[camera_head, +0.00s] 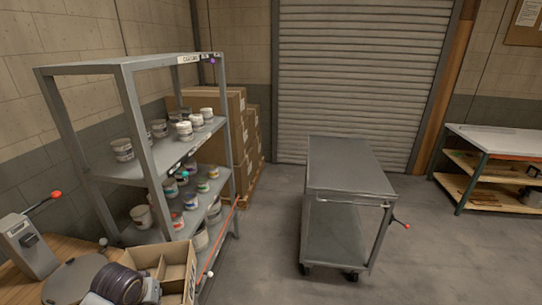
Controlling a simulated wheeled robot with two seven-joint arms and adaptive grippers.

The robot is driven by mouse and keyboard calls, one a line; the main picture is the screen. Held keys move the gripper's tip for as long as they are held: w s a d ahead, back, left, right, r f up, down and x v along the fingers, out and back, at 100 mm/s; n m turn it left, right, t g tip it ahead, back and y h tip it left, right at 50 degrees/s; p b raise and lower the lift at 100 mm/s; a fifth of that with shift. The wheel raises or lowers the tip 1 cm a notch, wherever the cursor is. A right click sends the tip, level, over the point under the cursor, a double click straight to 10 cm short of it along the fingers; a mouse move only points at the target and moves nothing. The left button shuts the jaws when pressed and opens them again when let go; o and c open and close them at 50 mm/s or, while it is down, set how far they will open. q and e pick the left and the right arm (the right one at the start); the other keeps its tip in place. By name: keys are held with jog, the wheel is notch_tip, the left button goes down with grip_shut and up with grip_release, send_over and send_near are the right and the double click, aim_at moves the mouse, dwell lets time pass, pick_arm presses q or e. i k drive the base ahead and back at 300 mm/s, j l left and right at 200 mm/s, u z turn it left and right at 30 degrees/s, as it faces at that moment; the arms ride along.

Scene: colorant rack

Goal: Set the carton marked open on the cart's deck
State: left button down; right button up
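A cart (309,215) stands on the open floor right of centre, with a bare grey top deck (345,165) and a bare lower shelf (335,237). A brown open-topped carton (178,283) with inner dividers is at the bottom left, by a wooden tabletop, partly cut off by the frame edge. I can read no "open" marking on it. Closed brown cartons (240,135) are stacked behind the rack; no "open" mark is legible there either. Neither of my grippers can be made out in this view.
A grey metal rack (128,100) with several tubs stands at the left. A grey device (30,250) with a red-tipped lever is on the wooden tabletop (18,290). A workbench (500,140) is at the right. The floor (265,250) between rack and cart is clear.

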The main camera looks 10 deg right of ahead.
aim_at(352, 177)
jog(key=i+z, duration=0.5)
jog(key=i+j+z, duration=0.1)
jog(key=i+z, duration=0.15)
jog(key=z, duration=0.25)
jog(key=i+j+z, duration=0.25)
jog(key=z, duration=0.25)
jog(key=i+j+z, duration=0.35)
jog(key=z, duration=0.15)
jog(key=i+j+z, duration=0.15)
jog(key=j+z, duration=0.3)
jog(key=i+j+z, duration=0.1)
jog(key=j+z, duration=0.4)
jog(key=j, duration=0.15)
